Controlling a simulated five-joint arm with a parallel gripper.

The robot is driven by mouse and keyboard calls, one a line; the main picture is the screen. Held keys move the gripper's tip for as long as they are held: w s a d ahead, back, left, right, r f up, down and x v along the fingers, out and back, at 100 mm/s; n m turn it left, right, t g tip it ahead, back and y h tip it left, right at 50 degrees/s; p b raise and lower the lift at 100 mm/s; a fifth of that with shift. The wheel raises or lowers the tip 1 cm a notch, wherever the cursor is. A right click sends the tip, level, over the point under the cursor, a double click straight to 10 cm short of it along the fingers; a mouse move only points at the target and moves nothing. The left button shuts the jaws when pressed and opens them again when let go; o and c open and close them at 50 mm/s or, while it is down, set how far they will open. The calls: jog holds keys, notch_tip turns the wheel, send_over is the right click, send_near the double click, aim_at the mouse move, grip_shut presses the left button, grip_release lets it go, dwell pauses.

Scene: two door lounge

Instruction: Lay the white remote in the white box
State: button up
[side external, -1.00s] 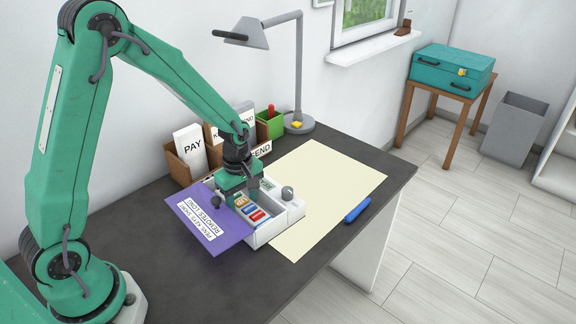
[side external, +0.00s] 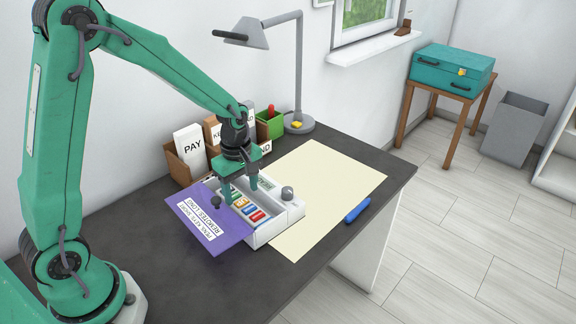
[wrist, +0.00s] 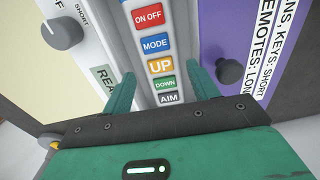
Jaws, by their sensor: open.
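The white remote (wrist: 152,45), with coloured buttons marked ON OFF, MODE, UP, DOWN and AIM, lies face up inside the white box; it also shows in the side view (side external: 246,207). The white box (side external: 283,228) sits on the dark desk, with a grey knob at its right end. A purple panel (side external: 207,226) with a knob lies along its left side, labelled for pens, keys and remotes. My gripper (side external: 241,196) is open just above the box. In the wrist view its fingers (wrist: 163,88) stand apart on either side of the remote's lower end, not gripping it.
Brown holders (side external: 172,166) with cards, one reading PAY, stand behind the box. A green cup (side external: 271,126) and a grey lamp (side external: 299,75) stand farther back. A cream sheet (side external: 325,185) covers the right side, with a blue marker (side external: 357,209) near the desk edge.

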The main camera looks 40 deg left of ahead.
aim_at(242, 204)
notch_tip(242, 204, up, 8)
jog(key=shift+r, duration=0.15)
dwell(0.3)
dwell(0.5)
jog(key=s+d+r+m+t, duration=0.1)
jog(key=s+r+m+t, duration=0.1)
jog(key=s+r+m, duration=0.3)
jog(key=s+d+r+m+t, duration=0.1)
jog(key=s+r+m+t, duration=0.2)
jog(key=s+m, duration=0.8)
jog(key=shift+s+r+m+t, duration=0.3)
jog(key=shift+r+m, duration=0.3)
jog(key=shift+r, duration=0.7)
